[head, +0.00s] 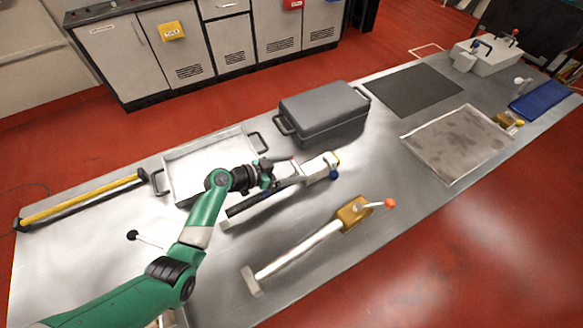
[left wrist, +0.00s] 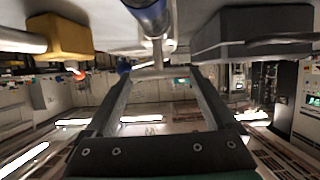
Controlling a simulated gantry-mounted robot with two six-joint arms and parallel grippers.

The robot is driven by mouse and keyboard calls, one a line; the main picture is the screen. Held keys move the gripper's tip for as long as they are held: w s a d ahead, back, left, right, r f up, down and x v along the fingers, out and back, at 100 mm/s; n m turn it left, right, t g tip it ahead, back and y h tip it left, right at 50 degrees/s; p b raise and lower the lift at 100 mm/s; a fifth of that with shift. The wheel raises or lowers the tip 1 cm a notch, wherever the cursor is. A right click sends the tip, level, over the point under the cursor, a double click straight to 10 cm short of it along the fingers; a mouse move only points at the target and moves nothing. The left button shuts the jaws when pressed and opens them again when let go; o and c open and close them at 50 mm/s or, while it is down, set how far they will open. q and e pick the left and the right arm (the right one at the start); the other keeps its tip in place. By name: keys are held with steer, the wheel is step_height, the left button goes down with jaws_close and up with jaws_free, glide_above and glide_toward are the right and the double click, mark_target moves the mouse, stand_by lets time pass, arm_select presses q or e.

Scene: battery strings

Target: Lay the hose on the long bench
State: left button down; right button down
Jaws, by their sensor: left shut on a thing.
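My left gripper (head: 291,176) reaches in from the left, low over the long metal bench (head: 365,235). It is shut on a long tool with a black tube, a pale body and a blue knob (head: 333,174). In the left wrist view the fingertips (left wrist: 157,68) close around a thin pale part, and a dark blue cylinder (left wrist: 149,14) shows above them. Nothing plainly looks like a flexible hose; I cannot tell whether the held tool is it. I cannot tell whether the tool touches the bench. My right gripper is not in view.
A white tray (head: 176,197) and a grey case (head: 322,106) stand behind the tool. A pale tube with an ochre body (head: 349,214) and orange knob lies in front. A yellow bar (head: 85,200) lies left. Mats (head: 416,90) lie farther right. Bare bench shows at the front right.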

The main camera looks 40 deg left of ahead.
arm_select(q)
steer(key=shift+f+b, duration=0.3)
steer(key=shift+b, duration=0.15)
jaws_free()
steer(key=shift+w, duration=0.1)
steer(key=shift+f, duration=0.2)
steer(key=p+v, duration=0.3)
steer(key=p, duration=0.3)
steer(key=p+v, duration=0.4)
steer(key=p, duration=0.2)
steer(key=p+v, duration=0.4)
steer(key=p, duration=0.2)
steer(key=shift+a+r, duration=0.1)
steer(key=shift+r, duration=0.4)
steer(key=shift+s+f+p, duration=0.1)
steer(key=shift+s+p, duration=0.15)
steer(key=shift+p, duration=0.1)
steer(key=shift+f, duration=0.1)
